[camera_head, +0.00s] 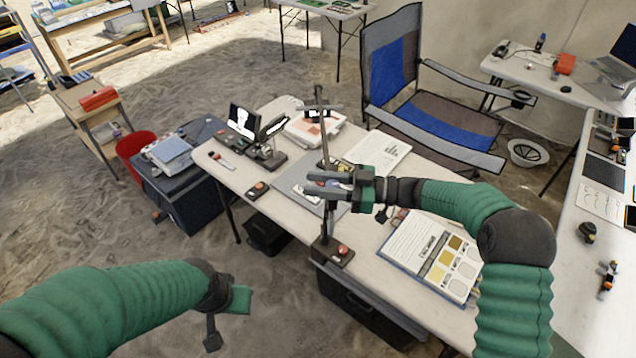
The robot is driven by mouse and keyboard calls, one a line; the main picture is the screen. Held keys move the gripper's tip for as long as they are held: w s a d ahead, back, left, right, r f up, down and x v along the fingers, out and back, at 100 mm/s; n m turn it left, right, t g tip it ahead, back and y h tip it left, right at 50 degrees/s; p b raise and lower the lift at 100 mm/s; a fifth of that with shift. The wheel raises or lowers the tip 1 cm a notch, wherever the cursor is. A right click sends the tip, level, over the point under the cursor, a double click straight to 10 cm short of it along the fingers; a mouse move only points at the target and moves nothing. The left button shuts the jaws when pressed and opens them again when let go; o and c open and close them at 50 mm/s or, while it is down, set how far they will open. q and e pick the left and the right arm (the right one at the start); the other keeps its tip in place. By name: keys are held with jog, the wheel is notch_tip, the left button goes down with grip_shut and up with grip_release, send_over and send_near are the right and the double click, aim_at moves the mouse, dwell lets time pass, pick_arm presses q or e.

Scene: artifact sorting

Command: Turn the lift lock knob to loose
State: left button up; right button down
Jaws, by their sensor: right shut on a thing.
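A dark stand with a thin upright pole (319,135) rises from a base (331,253) at the front edge of the white table. A red button-like part (343,249) sits on the base. My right gripper (312,184) reaches in from the right, its fingers pointing left at mid-height of the pole. It is shut on the lift lock knob, which is mostly hidden by the fingers; its turn position cannot be read. My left gripper (228,305) hangs low at left, away from the table; its fingers are not clear.
The white table (283,217) also bears a grey mat, an open book with colour swatches (433,257), papers (378,153) and small dark devices (265,148). A folding chair (430,100) stands behind. A dark crate (190,200) and red bin (133,147) stand left.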

jog(key=shift+w+r, duration=0.1)
jog(key=shift+r, duration=0.15)
jog(key=c, duration=1.4)
grip_release()
jog(key=o, duration=0.3)
jog(key=shift+f, duration=0.15)
jog(key=shift+o, duration=0.2)
jog(key=shift+d, duration=0.1)
jog(key=s+d+b, duration=0.1)
jog(key=d+b, duration=0.3)
jog(key=d, duration=1.3)
jog(key=shift+a+f, duration=0.1)
jog(key=shift+a, duration=0.05)
